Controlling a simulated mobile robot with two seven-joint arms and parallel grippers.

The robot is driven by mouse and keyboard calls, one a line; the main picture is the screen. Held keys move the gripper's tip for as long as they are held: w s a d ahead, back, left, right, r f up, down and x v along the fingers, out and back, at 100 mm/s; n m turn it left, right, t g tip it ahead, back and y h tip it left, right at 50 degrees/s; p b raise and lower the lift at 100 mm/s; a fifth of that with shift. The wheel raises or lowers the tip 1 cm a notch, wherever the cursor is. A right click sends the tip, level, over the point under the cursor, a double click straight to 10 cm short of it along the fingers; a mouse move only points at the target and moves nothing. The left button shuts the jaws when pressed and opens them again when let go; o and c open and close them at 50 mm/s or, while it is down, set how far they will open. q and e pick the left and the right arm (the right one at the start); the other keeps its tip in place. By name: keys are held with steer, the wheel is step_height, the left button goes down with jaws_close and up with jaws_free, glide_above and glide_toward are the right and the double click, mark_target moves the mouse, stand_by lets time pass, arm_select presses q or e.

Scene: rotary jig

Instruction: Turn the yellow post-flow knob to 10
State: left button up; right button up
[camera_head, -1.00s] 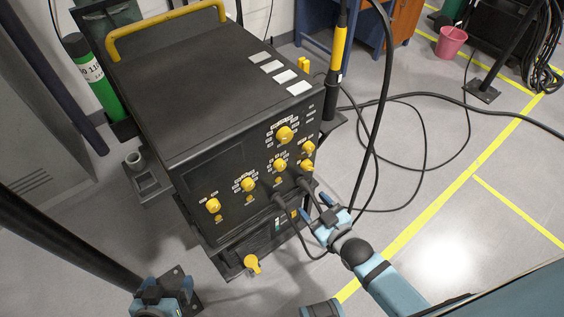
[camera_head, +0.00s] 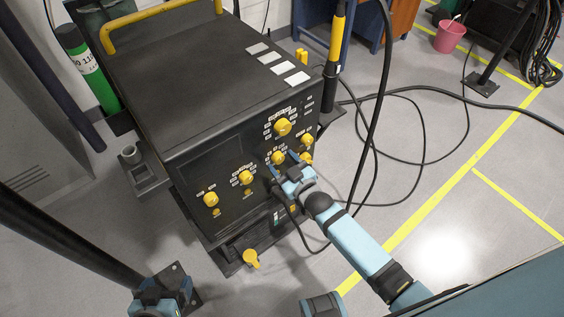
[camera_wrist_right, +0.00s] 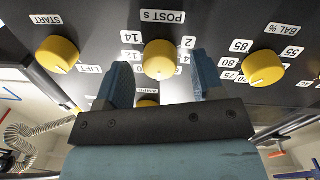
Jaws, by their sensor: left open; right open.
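The yellow post-flow knob (camera_head: 278,157) is on the black machine's sloping front panel. In the right wrist view the knob (camera_wrist_right: 160,60) sits under the upside-down "POST s" label, with numbers including 14, 12 and 2 around it. My right gripper (camera_head: 284,164) is at this knob. In the wrist view its open fingers (camera_wrist_right: 161,66) stand on either side of the knob, with a gap on each side. I cannot tell the knob's pointer setting. My left gripper (camera_head: 162,297) is open and empty at the lower left, away from the panel.
A START knob (camera_wrist_right: 57,54) and a BAL % knob (camera_wrist_right: 263,68) flank it. A larger knob (camera_head: 283,127) is above. Black cables (camera_head: 296,222) hang below the panel near my right arm. A green cylinder (camera_head: 88,70) stands behind left; open floor lies right.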

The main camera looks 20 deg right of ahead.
arm_select(q)
steer(key=shift+d+r, duration=0.1)
steer(key=shift+d, duration=0.1)
arm_select(e)
steer(key=shift+w+a, duration=0.1)
steer(key=shift+w, duration=0.25)
steer(key=c, duration=0.9)
arm_select(q)
steer(key=shift+a, duration=0.15)
steer(key=shift+a+r, duration=0.1)
